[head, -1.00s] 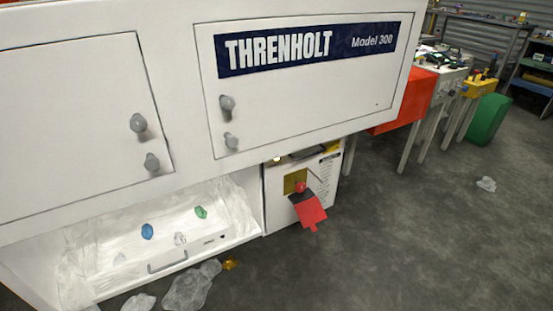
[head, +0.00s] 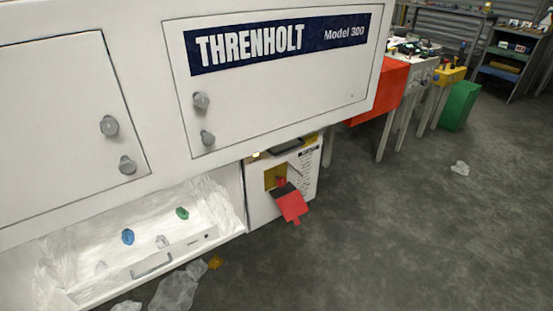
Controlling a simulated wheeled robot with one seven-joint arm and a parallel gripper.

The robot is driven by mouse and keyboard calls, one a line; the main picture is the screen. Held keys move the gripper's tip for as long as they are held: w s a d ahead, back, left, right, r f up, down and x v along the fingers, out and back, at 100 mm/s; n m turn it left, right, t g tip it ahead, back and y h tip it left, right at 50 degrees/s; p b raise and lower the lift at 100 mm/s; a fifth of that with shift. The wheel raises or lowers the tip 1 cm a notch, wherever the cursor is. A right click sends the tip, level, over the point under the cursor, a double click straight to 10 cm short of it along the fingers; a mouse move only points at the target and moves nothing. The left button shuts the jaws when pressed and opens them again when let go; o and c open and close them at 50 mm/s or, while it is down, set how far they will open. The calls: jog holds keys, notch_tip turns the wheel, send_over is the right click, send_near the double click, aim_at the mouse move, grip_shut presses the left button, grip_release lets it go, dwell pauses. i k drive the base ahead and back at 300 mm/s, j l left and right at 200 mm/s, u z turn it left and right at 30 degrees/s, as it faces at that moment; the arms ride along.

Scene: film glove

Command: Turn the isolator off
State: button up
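The isolator appears to be the red switch handle (head: 281,182) on a yellow plate (head: 270,178), on the front of a low white box (head: 262,206) at the right end of the machine. A red tag with a dark top (head: 291,205) hangs at the handle and covers part of the plate. The exact position of the handle is too small to tell. My gripper is not in view.
The white THRENHOLT machine (head: 270,95) overhangs the box. An open lit bay (head: 75,240) lies to its left. Clear plastic (head: 178,290) lies on the floor in front. The grey floor (head: 390,235) to the right is mostly free. An orange-red cabinet (head: 385,90) stands behind.

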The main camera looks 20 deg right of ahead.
aim_at(281, 181)
jog(key=i+l, duration=0.15)
jog(key=i, duration=0.6)
jog(key=i+l+z, duration=0.1)
jog(key=i, duration=0.65)
